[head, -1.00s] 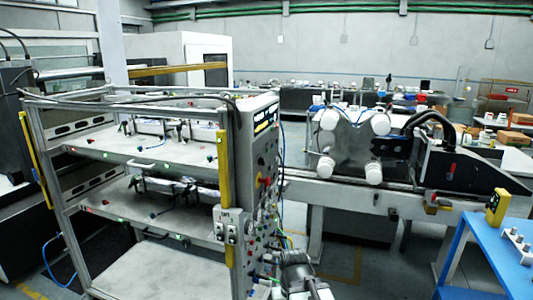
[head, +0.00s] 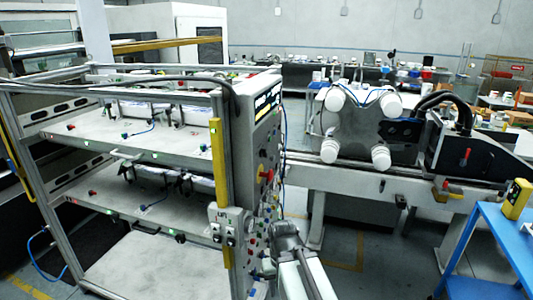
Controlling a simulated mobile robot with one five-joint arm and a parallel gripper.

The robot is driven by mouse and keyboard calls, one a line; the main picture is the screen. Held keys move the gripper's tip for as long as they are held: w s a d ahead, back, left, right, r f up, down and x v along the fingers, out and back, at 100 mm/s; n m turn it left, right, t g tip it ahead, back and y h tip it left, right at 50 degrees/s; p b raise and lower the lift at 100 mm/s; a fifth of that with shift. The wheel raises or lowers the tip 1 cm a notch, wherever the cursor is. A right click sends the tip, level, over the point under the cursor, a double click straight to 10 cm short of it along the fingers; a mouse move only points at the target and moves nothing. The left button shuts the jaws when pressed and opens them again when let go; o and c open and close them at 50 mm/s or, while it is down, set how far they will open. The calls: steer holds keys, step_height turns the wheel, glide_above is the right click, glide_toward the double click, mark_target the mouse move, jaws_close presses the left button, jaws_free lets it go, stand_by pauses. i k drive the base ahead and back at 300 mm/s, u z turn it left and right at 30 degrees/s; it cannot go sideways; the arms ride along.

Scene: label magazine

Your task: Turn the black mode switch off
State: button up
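The control panel (head: 262,135) is on the narrow right side of the label magazine frame, seen at a steep angle. It carries a lit display (head: 266,101), a red and yellow rotary switch (head: 266,175), and several small knobs and buttons below. I cannot single out the black mode switch among them. My arm comes up from the bottom edge, and its end, my gripper (head: 270,264), is close beside the panel's lower part. The fingers are too small and covered to tell whether they are open, or whether they touch anything.
The magazine's shelves (head: 180,146) and yellow guard strip (head: 219,163) stand left of the panel. A machine with white rollers (head: 333,100) and a long rail is behind on the right. A blue table (head: 503,235) stands at the right edge. Some floor shows between.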

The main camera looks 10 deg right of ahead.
mark_target(262, 152)
steer(key=u, duration=2)
steer(key=k, duration=1.6)
steer(key=z, duration=0.5)
steer(key=i, duration=1)
steer(key=u, duration=0.05)
